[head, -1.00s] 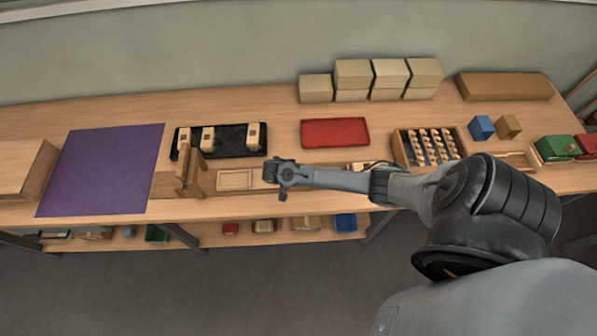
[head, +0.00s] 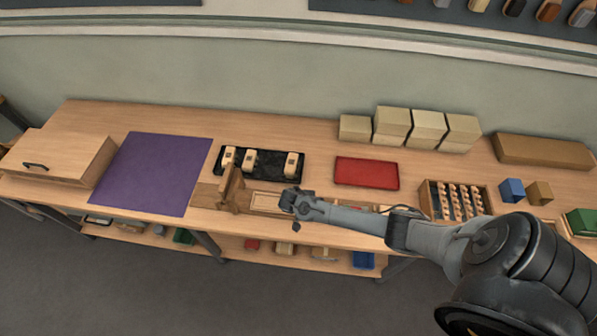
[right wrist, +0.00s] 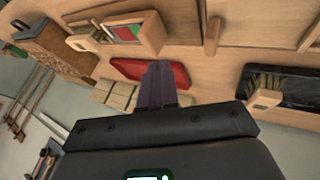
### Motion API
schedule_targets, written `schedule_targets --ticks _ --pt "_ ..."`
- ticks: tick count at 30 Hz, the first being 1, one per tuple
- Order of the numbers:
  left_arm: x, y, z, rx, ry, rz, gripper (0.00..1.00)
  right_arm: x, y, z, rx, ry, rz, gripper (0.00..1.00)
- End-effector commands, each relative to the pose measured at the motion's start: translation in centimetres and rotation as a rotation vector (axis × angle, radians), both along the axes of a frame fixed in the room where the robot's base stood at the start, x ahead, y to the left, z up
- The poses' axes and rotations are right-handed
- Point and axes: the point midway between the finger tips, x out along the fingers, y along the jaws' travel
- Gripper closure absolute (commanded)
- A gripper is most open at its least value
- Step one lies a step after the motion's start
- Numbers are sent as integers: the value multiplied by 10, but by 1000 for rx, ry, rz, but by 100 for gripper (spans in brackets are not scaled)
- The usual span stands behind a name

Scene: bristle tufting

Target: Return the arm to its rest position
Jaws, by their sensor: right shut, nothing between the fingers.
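My right arm reaches in from the lower right in the head view. Its gripper (head: 296,210) is over the front part of the bench, just right of the wooden upright (head: 232,190). In the right wrist view the dark fingers (right wrist: 158,85) are together with nothing between them. The red tray (right wrist: 178,73) shows behind them, partly covered. My left gripper is not in view.
The bench holds a purple mat (head: 150,178), a black tray (head: 260,170) with wooden blocks, a red tray (head: 367,173), a compartment box (head: 455,202) and cream blocks (head: 410,130). A wooden case (head: 60,155) stands at the left. Below is a lower shelf (head: 305,254).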

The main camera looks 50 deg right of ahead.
Motion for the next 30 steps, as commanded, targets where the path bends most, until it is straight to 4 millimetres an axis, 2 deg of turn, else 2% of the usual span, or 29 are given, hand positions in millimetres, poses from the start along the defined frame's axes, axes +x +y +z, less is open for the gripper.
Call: schedule_targets --ticks 5,8,11,14,17,18,20,23,24,26,30 --pt "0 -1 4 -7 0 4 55 -15 2 -5 2 24 0 100" --pt "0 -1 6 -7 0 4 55 -40 8 -18 11 64 1 100" --pt "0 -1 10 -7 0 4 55 -76 21 -35 34 115 -3 100" --pt "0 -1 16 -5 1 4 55 -116 54 -46 99 144 1 100" --pt "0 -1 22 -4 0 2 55 -151 104 -42 207 136 19 100" --pt "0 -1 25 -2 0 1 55 -160 123 -35 258 130 37 100" --pt "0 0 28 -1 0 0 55 -170 150 -22 332 119 82 100" --pt "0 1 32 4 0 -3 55 -179 186 13 453 89 189 100" --pt "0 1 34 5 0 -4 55 -180 198 30 497 71 242 100" --pt "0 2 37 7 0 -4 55 -178 212 60 554 40 335 100" --pt "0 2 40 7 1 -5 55 -163 227 137 621 -51 592 100"
